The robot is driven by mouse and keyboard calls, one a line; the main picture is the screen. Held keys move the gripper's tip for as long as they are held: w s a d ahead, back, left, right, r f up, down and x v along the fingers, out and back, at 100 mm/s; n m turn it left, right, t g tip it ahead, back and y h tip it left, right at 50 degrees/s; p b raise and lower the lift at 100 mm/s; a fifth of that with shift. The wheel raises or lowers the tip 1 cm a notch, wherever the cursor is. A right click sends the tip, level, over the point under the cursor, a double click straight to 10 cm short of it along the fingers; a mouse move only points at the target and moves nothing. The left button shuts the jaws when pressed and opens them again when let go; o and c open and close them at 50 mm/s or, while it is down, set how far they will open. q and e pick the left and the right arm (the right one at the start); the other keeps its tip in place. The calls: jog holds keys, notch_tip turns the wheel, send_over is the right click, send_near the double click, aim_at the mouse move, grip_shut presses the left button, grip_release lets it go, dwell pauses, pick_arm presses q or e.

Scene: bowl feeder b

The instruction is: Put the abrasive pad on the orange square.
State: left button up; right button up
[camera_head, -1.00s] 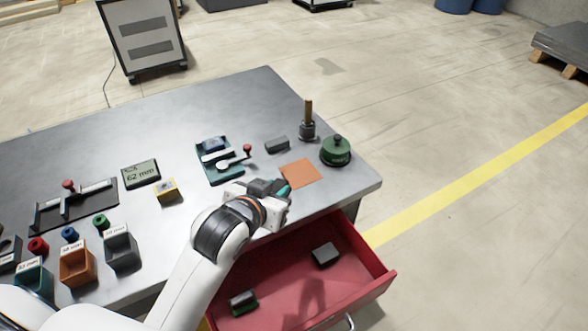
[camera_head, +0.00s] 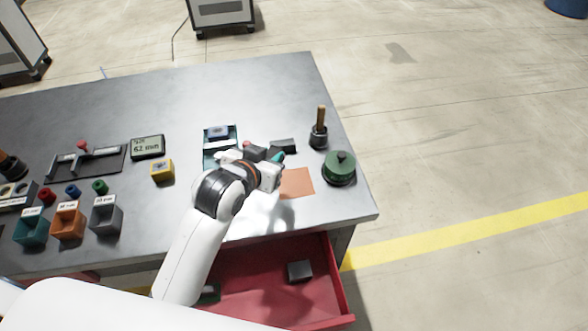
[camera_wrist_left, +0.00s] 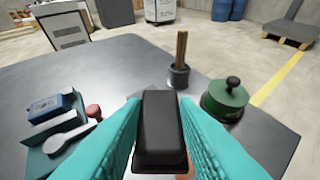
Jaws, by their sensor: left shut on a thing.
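The abrasive pad, seen as a dark oblong block (camera_head: 287,145), is at the far side of the table, left of the wooden-handled tool. In the left wrist view the dark block (camera_wrist_left: 160,125) lies between the teal fingers. My left gripper (camera_head: 277,156) is shut on it; the fingers hide its sides. I cannot tell whether it is clear of the table. The orange square (camera_head: 298,183) lies flat on the table, nearer and slightly right of the gripper, with its left part hidden by the gripper. My right gripper is not in view.
A green lidded pot (camera_head: 339,168) stands right of the square, and a wooden-handled tool (camera_head: 319,130) behind it. A teal tray (camera_head: 212,155) is close left of the gripper. The open red drawer (camera_head: 255,290) holds a dark block (camera_head: 300,271).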

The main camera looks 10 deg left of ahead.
aim_at(291, 187)
pick_arm(q)
jog(key=w+d+m+h+p, duration=0.2)
jog(key=w+d+p, duration=0.15)
jog(key=p, duration=0.35)
jog(key=f, duration=1)
jog(key=shift+s+d, duration=0.3)
jog(key=shift+f, duration=0.2)
jog(key=o, duration=1)
